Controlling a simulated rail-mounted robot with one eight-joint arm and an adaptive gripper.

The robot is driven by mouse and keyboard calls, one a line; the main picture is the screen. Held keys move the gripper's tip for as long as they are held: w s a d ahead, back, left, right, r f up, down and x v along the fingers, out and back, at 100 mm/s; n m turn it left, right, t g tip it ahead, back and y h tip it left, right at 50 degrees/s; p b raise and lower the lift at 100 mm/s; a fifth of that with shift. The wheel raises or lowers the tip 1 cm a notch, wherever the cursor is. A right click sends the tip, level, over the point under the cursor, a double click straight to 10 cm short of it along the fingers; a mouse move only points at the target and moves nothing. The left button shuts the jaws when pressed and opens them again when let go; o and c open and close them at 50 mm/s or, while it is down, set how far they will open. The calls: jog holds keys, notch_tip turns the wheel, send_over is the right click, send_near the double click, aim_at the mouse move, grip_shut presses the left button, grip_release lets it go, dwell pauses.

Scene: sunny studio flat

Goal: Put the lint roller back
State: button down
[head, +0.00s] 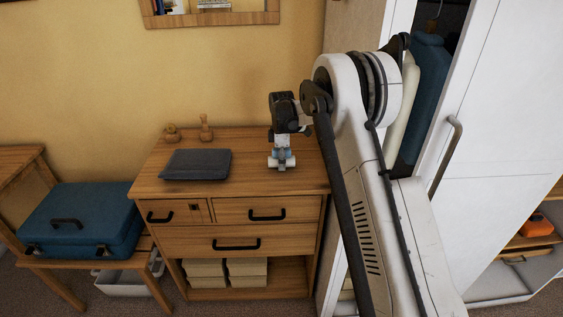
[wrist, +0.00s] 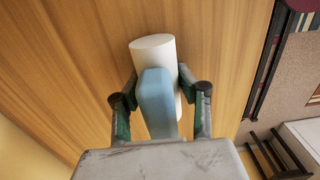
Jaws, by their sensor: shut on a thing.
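The lint roller has a white roll and a blue handle. In the head view it (head: 281,162) is at the right part of the wooden dresser's top (head: 250,188). My gripper (head: 281,146) points down at it from above. In the wrist view the blue handle of the lint roller (wrist: 157,100) lies between my two fingers, and my gripper (wrist: 162,97) is shut on it. The white roll sticks out beyond the fingertips. I cannot tell whether the roller touches the dresser top.
A dark flat folder (head: 196,164) and two small wooden items (head: 206,129) are on the dresser's left part. A blue suitcase (head: 82,219) lies on a wooden bench at left. An open white wardrobe (head: 500,120) stands at right. The dresser top's front middle is clear.

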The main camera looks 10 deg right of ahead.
jog(key=shift+f, duration=0.2)
jog(key=c, duration=1.2)
grip_release()
jog(key=shift+c, duration=0.2)
notch_tip(320, 180, up, 12)
jog(key=shift+s+r, duration=0.1)
jog(key=shift+r, duration=0.1)
jog(key=s+r+m+t, duration=0.2)
jog(key=s+r+m, duration=0.2)
jog(key=s+r, duration=0.55)
jog(key=s+r+m+t, duration=0.2)
jog(key=s+r+m, duration=0.35)
jog(key=s, duration=0.75)
jog(key=s+f+m+t, duration=0.1)
jog(key=s+f+m, duration=0.1)
jog(key=s, duration=1)
jog(key=s+f+m+t, duration=0.2)
jog(key=s+m, duration=0.2)
jog(key=s, duration=0.8)
jog(key=shift+s+f, duration=0.2)
jog(key=shift+f, duration=0.2)
